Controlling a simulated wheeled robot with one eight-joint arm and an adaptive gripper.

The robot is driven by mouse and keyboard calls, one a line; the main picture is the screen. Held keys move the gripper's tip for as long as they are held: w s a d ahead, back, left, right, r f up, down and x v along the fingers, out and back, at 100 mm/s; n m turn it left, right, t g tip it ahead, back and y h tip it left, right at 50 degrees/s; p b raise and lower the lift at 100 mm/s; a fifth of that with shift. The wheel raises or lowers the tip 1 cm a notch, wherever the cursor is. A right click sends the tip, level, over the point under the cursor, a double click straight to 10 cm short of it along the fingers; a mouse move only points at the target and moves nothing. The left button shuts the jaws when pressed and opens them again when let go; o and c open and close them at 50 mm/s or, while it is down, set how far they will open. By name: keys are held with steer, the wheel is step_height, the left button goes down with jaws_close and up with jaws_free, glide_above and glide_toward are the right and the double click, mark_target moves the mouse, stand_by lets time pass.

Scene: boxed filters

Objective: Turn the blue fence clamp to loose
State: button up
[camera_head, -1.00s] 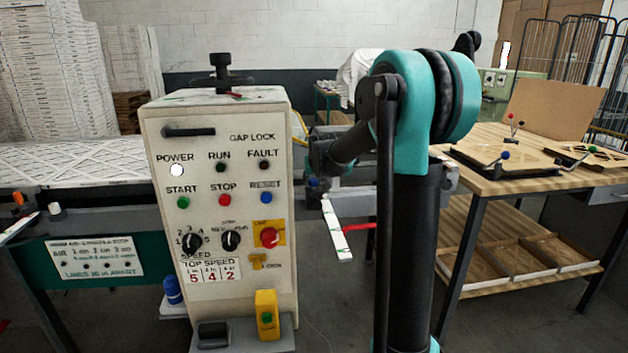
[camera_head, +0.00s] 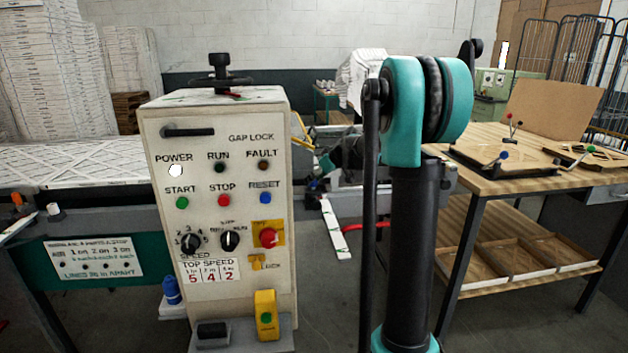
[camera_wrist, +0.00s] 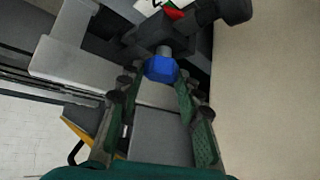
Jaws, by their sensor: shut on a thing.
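The blue fence clamp (camera_wrist: 162,69) shows in the wrist view as a faceted blue knob on a short grey stem under a dark block. My gripper (camera_wrist: 157,79) has its two green-padded fingers on either side of the knob, shut on it at the fingertips. In the head view my arm stands in front of the machine, right of the control box. The gripper and the clamp are mostly hidden there, so the clamp's turn is hard to read.
The cream control box (camera_head: 220,140) stands close on the left, with a black knob (camera_head: 219,72) on top. A wooden worktable (camera_head: 480,180) with fixtures stands on the right. A white bar (camera_head: 335,230) sticks out beside my arm. Grey rails pass close by the fingers.

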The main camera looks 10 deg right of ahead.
steer(key=n+g, duration=0.1)
steer(key=n+y, duration=0.1)
steer(key=n, duration=0.1)
steer(key=n+g+y, duration=0.1)
steer(key=shift+w+d+g, duration=0.2)
steer(key=shift+w+g, duration=0.05)
steer(key=shift+g, duration=0.05)
steer(key=n+g, duration=0.1)
steer(key=n, duration=0.1)
steer(key=n+g+y, duration=0.1)
steer(key=n+g, duration=0.1)
steer(key=n, duration=0.1)
steer(key=shift+w+y, duration=0.15)
steer(key=shift+y, duration=0.15)
steer(key=shift+n+g, duration=0.3)
steer(key=shift+g, duration=0.1)
steer(key=o, duration=1.2)
steer(key=shift+c, duration=0.2)
steer(key=shift+d, duration=0.1)
steer(key=v, duration=0.7)
steer(key=shift+d+r, duration=0.3)
